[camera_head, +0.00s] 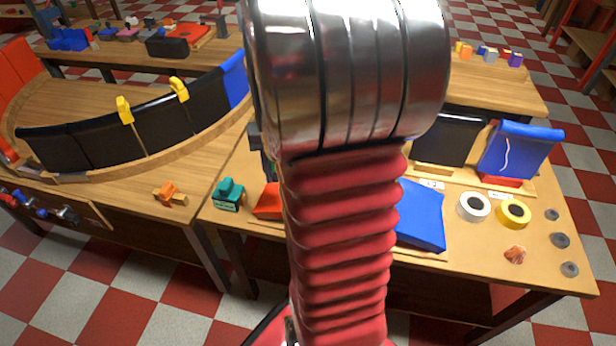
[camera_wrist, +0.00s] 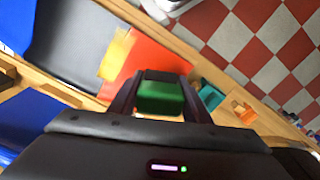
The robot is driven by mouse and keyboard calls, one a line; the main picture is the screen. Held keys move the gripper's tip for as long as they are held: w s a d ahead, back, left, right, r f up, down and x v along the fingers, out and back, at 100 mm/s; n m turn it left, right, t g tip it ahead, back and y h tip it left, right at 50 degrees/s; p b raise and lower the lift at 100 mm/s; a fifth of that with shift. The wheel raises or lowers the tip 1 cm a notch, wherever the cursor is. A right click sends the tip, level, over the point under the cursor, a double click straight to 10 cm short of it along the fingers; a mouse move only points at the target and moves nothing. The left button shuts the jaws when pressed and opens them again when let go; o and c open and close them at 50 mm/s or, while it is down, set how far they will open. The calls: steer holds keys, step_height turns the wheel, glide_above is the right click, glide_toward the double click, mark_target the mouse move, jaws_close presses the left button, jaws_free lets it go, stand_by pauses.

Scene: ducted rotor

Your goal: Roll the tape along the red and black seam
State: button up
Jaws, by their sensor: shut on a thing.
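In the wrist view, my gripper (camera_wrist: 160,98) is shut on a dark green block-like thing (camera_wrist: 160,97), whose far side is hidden. Ahead of it, a black panel (camera_wrist: 75,45) meets a red panel (camera_wrist: 150,58). A yellow tape strip (camera_wrist: 116,53) lies along their seam, and the green thing is to the right of the strip, in front of the red panel. I cannot tell whether it touches the panel. In the head view, my arm hides the gripper and most of the seam; a red panel edge (camera_head: 268,203) shows beside it.
A teal tool (camera_head: 228,194) and an orange clamp (camera_head: 169,193) stand left of my arm. A white tape roll (camera_head: 473,207), a yellow tape roll (camera_head: 513,212) and a blue panel (camera_head: 421,216) are on the right bench. A curved row of black panels (camera_head: 95,135) stands left.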

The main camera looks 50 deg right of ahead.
steer(key=s+d+m, duration=0.2)
steer(key=s, duration=0.5)
steer(key=shift+d+r, duration=0.15)
steer(key=shift+d, duration=0.25)
steer(key=shift+w, duration=0.1)
